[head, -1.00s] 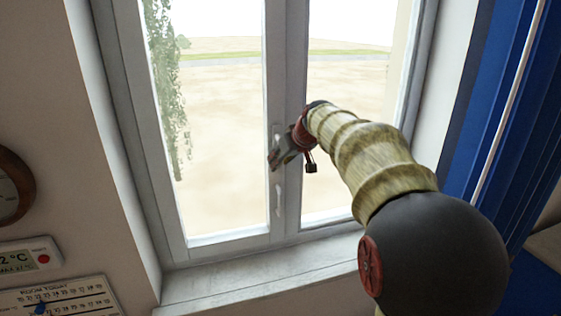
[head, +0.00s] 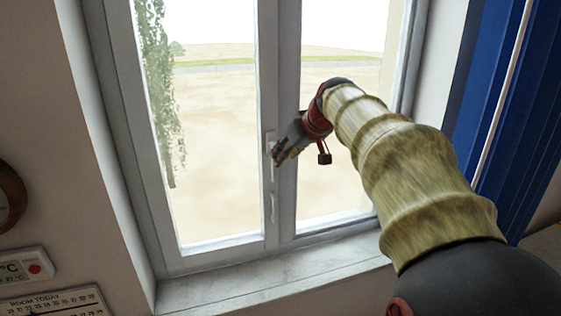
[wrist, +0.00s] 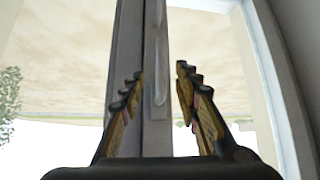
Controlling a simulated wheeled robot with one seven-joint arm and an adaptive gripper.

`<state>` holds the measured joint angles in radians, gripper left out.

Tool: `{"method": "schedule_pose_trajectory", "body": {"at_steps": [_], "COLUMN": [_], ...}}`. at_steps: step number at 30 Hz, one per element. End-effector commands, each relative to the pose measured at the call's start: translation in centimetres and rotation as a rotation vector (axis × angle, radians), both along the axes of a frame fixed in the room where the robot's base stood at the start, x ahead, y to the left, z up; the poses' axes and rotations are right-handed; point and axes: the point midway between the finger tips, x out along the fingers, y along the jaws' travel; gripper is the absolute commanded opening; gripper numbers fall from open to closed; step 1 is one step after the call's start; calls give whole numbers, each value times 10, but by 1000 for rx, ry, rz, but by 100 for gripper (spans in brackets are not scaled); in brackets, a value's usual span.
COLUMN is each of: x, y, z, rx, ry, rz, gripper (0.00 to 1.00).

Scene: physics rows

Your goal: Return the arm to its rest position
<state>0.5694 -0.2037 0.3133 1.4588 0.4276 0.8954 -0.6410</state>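My gripper (head: 277,157) is in front of the window's middle post, close to the window handle (head: 270,143). In the wrist view the two fingers of my gripper (wrist: 160,80) stand apart with a clear gap and nothing between them. The white handle (wrist: 158,60) shows beyond that gap, in line with it. I cannot tell for sure whether a fingertip touches the handle. My arm reaches in from the lower right of the head view.
The window frame (head: 284,120) looks shut. A sill (head: 250,285) runs below it. A blue curtain or panel (head: 490,100) with a white cord stands at right. A thermometer display (head: 22,267), a calendar (head: 60,305) and a round brown object (head: 8,195) are on the left wall.

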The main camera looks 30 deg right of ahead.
Motion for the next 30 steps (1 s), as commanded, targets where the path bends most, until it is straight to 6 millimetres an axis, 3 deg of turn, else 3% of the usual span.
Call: {"method": "schedule_pose_trajectory", "body": {"at_steps": [6,27,29,30], "x": [-12,-12,-14,-19], "y": [1,1,-1,-2], "z": [11,12,6,-8], "rx": [0,34,60,83], "ry": [1,-3,7,31], "rz": [0,-37,-72,-100], "gripper": [32,32,32,32]}}
